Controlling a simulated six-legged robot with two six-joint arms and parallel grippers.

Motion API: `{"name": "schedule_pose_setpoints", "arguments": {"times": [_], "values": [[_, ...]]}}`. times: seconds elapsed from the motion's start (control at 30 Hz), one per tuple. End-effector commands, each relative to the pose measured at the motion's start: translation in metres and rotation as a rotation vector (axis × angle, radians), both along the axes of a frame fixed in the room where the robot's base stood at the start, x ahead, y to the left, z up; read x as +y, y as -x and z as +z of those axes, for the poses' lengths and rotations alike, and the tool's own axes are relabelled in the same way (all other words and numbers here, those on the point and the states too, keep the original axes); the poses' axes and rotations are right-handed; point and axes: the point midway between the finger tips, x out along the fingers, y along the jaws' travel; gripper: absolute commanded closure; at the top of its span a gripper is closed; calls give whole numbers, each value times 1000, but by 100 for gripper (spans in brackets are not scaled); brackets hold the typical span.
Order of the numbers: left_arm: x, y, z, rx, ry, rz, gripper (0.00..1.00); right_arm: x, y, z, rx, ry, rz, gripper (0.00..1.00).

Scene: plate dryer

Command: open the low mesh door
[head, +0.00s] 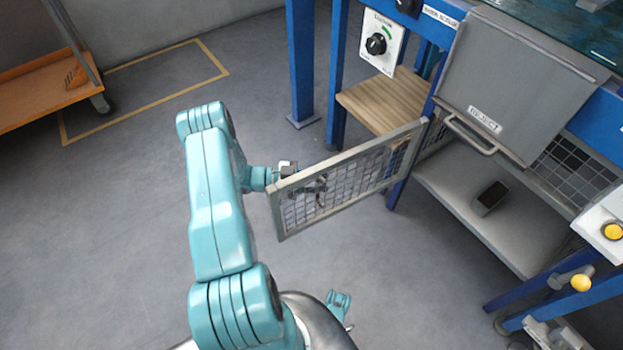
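The low mesh door (345,178), a grey frame with wire grid, stands swung out from the blue machine frame. Its right end is at a blue post and its free end points left into the room. My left arm comes in from the lower left and bends towards the door's free end. My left gripper (318,192) is at the door's far side and shows only partly through the mesh. Its fingers are dark and blurred by the grid, so I cannot tell whether they are open or touch the door. My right gripper is not in view.
Behind the door opening is a grey lower shelf (470,215) with a small dark block (490,198). Above it hangs a grey panel with a handle (470,136). A wooden shelf (378,103) and dial box (383,43) are behind. An orange cart (45,90) stands far left. Floor left is clear.

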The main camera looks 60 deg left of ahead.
Motion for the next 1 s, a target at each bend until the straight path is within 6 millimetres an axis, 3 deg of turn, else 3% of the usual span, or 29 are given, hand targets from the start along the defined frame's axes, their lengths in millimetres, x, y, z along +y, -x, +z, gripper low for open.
{"name": "schedule_pose_setpoints", "arguments": {"times": [0.17, 0.63, 0.8, 1.0], "values": [[13, 17, 1, 0, -1, 4, 66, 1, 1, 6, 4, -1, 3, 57], [75, 115, 0, 2, -1, 3, 66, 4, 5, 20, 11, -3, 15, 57], [86, 132, 0, 1, 0, 3, 66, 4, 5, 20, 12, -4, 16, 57], [89, 137, 0, 1, 1, 0, 66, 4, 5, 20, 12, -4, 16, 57]]}}
